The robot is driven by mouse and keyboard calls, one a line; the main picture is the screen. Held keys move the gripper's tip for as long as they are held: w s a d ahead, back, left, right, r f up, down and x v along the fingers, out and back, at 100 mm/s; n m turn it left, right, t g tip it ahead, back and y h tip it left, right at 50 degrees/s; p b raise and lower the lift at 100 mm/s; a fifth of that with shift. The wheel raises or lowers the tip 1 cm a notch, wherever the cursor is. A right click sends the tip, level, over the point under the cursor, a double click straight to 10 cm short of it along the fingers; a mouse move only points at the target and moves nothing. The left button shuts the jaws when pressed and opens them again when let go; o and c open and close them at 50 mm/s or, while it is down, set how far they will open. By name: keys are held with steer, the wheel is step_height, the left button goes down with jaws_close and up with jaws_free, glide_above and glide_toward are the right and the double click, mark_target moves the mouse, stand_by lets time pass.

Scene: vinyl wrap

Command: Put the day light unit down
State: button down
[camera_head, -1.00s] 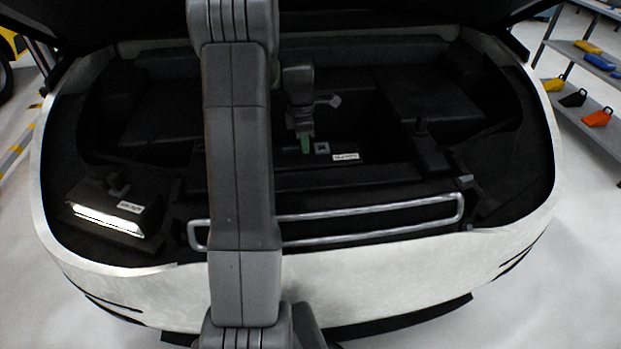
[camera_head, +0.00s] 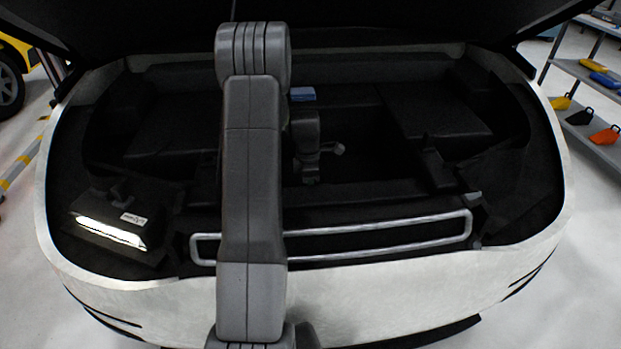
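A lamp unit with a lit white strip (camera_head: 111,233) and a small white label sits in the left front corner of the car's open front compartment. It looks like a day light unit, and my gripper is well to its right, apart from it. My gripper (camera_head: 311,180) points down into the dark middle of the compartment, just behind the front crossbar. Its fingertips are lost in the dark, so I cannot tell whether they are open or hold anything.
A metal loop frame (camera_head: 375,227) runs along the compartment's front edge. The white bumper (camera_head: 400,290) curves around it, and the dark raised hood (camera_head: 420,25) hangs above. A blue object (camera_head: 302,94) lies behind my arm. Shelves with coloured parts (camera_head: 605,135) stand at right.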

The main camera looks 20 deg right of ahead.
steer(key=c, duration=1.4)
jaws_free()
step_height(320, 180, up, 12)
steer(key=p, duration=0.1)
steer(key=shift+a, duration=0.3)
steer(key=f, duration=0.8)
steer(key=f+b, duration=0.1)
steer(key=f, duration=0.3)
steer(key=shift+d, duration=0.3)
steer(key=shift+r, duration=1.6)
